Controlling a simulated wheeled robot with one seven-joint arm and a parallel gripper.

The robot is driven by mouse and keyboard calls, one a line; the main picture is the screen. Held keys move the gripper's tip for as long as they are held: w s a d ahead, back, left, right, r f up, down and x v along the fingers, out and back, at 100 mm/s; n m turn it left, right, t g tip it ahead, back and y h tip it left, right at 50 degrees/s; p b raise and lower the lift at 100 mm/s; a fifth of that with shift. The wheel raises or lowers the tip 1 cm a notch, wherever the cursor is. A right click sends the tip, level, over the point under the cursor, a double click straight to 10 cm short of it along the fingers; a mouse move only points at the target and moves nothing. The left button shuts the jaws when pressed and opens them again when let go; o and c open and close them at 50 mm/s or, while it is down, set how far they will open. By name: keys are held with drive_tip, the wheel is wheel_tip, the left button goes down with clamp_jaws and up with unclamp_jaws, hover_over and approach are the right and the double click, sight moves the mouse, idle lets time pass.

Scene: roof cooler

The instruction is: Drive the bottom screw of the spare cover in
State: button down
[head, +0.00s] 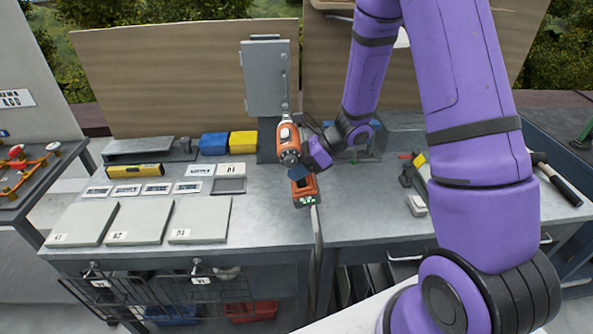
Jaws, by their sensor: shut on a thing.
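A grey box with a flat cover (264,75), which I take to be the spare cover, stands upright on a grey post at the back of the bench. Small fittings show along its right edge; the bottom screw is too small to make out. My gripper (314,154) is shut on an orange and black power screwdriver (289,142). The driver's nose reaches up in the picture to the cover's lower right corner. I cannot tell if the bit touches a screw. The driver's battery end hangs over the bench, and its body hides part of the post.
Grey panels (141,222) lie at the bench's front left, behind them small labelled plates (156,189) and a yellow level (135,171). Blue (213,144) and yellow (243,142) bins stand left of the post. A hammer (556,181) lies far right. Bare bench (265,220) shows left of the driver.

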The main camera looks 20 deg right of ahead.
drive_tip(key=shift+w+d, duration=0.25)
drive_tip(key=shift+w, duration=0.5)
drive_tip(key=shift+w+d, duration=0.25)
drive_tip(key=shift+w, duration=0.5)
drive_tip(key=shift+w+d, duration=0.3)
drive_tip(key=shift+w, duration=0.45)
drive_tip(key=shift+w+d, duration=0.25)
drive_tip(key=shift+w, duration=0.5)
idle(2.9)
drive_tip(key=shift+a, duration=0.1)
idle(0.5)
drive_tip(key=shift+s+a, duration=0.35)
drive_tip(key=shift+s, duration=0.75)
drive_tip(key=shift+s+a, duration=0.35)
drive_tip(key=shift+s, duration=0.7)
drive_tip(key=shift+s+a, duration=0.35)
drive_tip(key=shift+s, duration=0.75)
